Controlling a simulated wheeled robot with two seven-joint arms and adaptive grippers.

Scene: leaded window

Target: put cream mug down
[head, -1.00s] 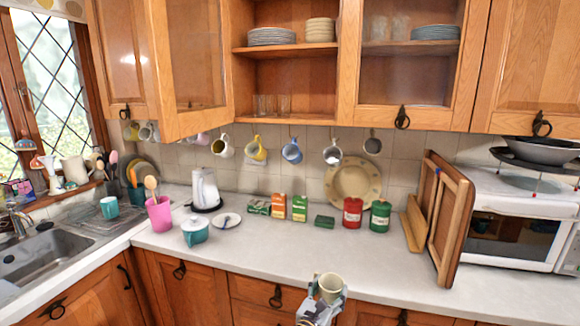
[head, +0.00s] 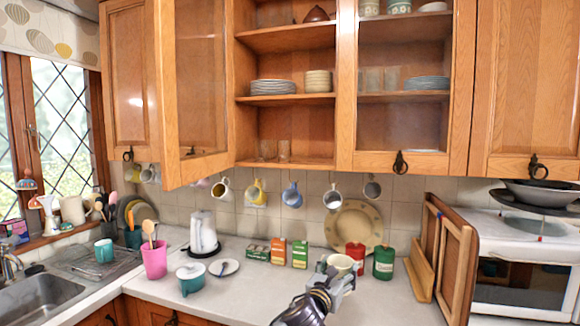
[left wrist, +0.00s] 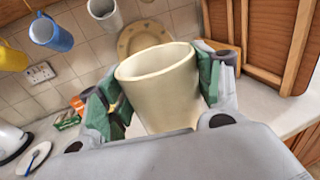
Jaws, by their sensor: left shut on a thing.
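The cream mug (head: 342,264) is upright between the fingers of my left gripper (head: 338,275), over the counter in front of the red and green canisters. In the left wrist view the mug (left wrist: 160,85) fills the middle, with green finger pads of the left gripper (left wrist: 160,105) pressed on both its sides. The mug's base is hidden by the gripper, so I cannot tell whether it touches the counter (head: 240,302). My right gripper is not in view.
A red canister (head: 355,254) and a green canister (head: 383,263) stand close behind the mug. Small boxes (head: 278,250) stand to its left, wooden boards (head: 450,258) to its right. Mugs hang above (head: 292,195). The counter front left of the gripper is clear.

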